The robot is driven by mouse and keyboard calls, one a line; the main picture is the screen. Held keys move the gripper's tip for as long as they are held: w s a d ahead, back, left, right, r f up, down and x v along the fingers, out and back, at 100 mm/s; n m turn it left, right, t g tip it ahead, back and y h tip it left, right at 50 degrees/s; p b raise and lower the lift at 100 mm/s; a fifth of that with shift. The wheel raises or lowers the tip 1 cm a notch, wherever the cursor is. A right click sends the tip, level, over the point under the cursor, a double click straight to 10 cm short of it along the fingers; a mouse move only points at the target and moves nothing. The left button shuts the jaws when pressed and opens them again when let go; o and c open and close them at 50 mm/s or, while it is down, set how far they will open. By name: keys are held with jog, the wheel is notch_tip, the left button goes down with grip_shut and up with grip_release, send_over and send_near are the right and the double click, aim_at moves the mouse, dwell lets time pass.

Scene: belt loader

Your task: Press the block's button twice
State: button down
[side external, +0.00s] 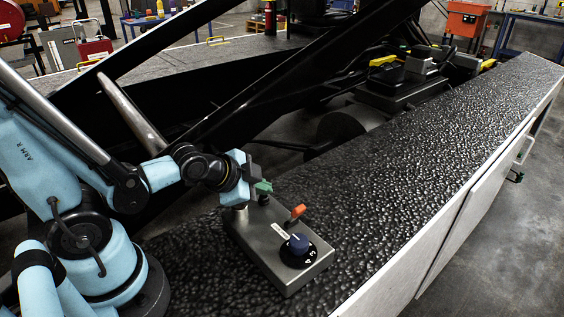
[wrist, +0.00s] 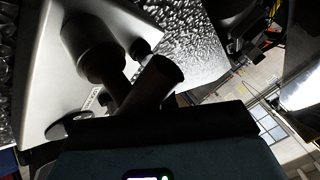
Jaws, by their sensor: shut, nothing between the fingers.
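The block (side external: 262,252) is a grey metal box lying on the dark, textured deck. On its top are a blue knob (side external: 298,243) on a black dial with white marks and an orange-tipped lever (side external: 297,212). My gripper (side external: 246,203) is over the block's far-left end, shut and empty, very close to the top. A small green part (side external: 264,187) shows beside it. In the wrist view the block's pale face (wrist: 75,18) is close, with dark, shadowed cylinder shapes in front; contact cannot be told.
The deck (side external: 420,170) is clear to the right of the block, up to its pale side edge. Black sloping beams (side external: 250,100) cross behind my arm. Dark equipment with yellow parts (side external: 410,75) stands farther back.

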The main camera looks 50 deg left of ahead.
jog(key=shift+s+a+r, duration=0.1)
jog(key=shift+s+r, duration=0.3)
jog(key=shift+r, duration=0.35)
jog(key=shift+r, duration=2.45)
jog(key=n, duration=0.2)
jog(key=s+d+n+g, duration=0.1)
jog(key=n, duration=0.2)
jog(key=r+n+g+h, duration=0.1)
jog(key=n, duration=0.1)
jog(key=shift+s+d+n, duration=0.3)
jog(key=shift+d+n, duration=0.05)
jog(key=shift+n, duration=0.05)
